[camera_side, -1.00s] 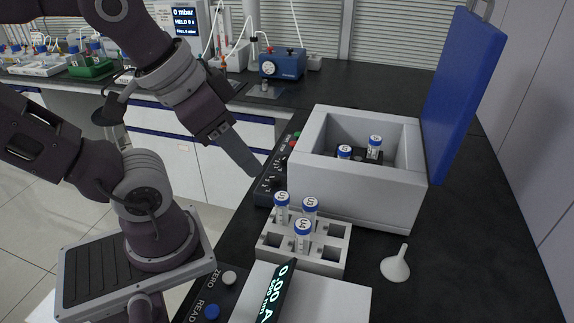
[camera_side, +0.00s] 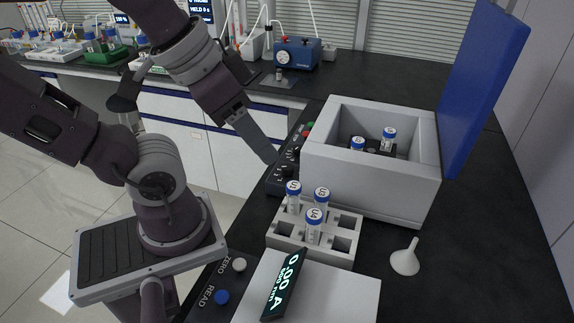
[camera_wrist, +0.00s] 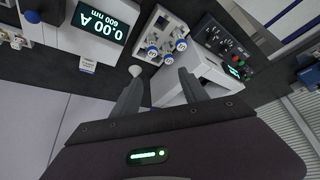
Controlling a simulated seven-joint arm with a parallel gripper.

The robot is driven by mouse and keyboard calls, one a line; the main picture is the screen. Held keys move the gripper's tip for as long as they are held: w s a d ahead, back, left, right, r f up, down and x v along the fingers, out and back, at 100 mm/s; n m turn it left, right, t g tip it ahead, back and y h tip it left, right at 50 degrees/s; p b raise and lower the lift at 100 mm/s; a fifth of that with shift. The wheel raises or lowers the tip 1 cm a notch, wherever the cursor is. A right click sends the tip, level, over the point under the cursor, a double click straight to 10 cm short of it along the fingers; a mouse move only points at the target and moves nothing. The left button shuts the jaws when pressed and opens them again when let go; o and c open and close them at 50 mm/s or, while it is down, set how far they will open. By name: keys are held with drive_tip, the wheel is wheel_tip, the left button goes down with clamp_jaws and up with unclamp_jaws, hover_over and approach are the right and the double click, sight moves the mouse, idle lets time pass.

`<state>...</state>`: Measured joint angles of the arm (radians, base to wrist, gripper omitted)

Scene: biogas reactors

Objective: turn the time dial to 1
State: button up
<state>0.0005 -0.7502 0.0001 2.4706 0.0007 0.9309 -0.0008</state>
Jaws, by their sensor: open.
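The dark control panel (camera_side: 281,177) runs along the left side of the grey open-topped box (camera_side: 372,182). It carries small dark knobs, with a red and a green button toward its far end. The panel also shows in the wrist view (camera_wrist: 221,42), with its knobs and a small lit green display. The dial markings are too small to read, so I cannot tell which knob is the time dial or where it points. My gripper (camera_side: 272,161) is over the panel's left edge in the side view; contact cannot be told. In the wrist view my gripper's fingers (camera_wrist: 160,74) are apart with nothing between them.
A grey rack (camera_side: 311,250) with several blue-capped vials stands in front of the box. A white funnel (camera_side: 405,259) lies to its right. A white meter (camera_side: 335,296) reading 0.00 A is nearest. The box's blue lid (camera_side: 485,85) stands open.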

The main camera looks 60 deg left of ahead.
wheel_tip(320, 180, up, 5)
drive_tip(key=n+g+h, duration=0.4)
drive_tip(key=n+g, duration=0.3)
drive_tip(key=n, duration=0.8)
hover_over(287, 166)
drive_tip(key=a, duration=0.3)
drive_tip(key=d+f, duration=0.1)
drive_tip(key=f, duration=1.7)
drive_tip(key=d+f, duration=0.1)
drive_tip(key=f, duration=0.9)
drive_tip(key=shift+w+d+f, duration=0.1)
drive_tip(key=shift+d, duration=0.2)
drive_tip(key=shift+n, duration=0.3)
clamp_jaws()
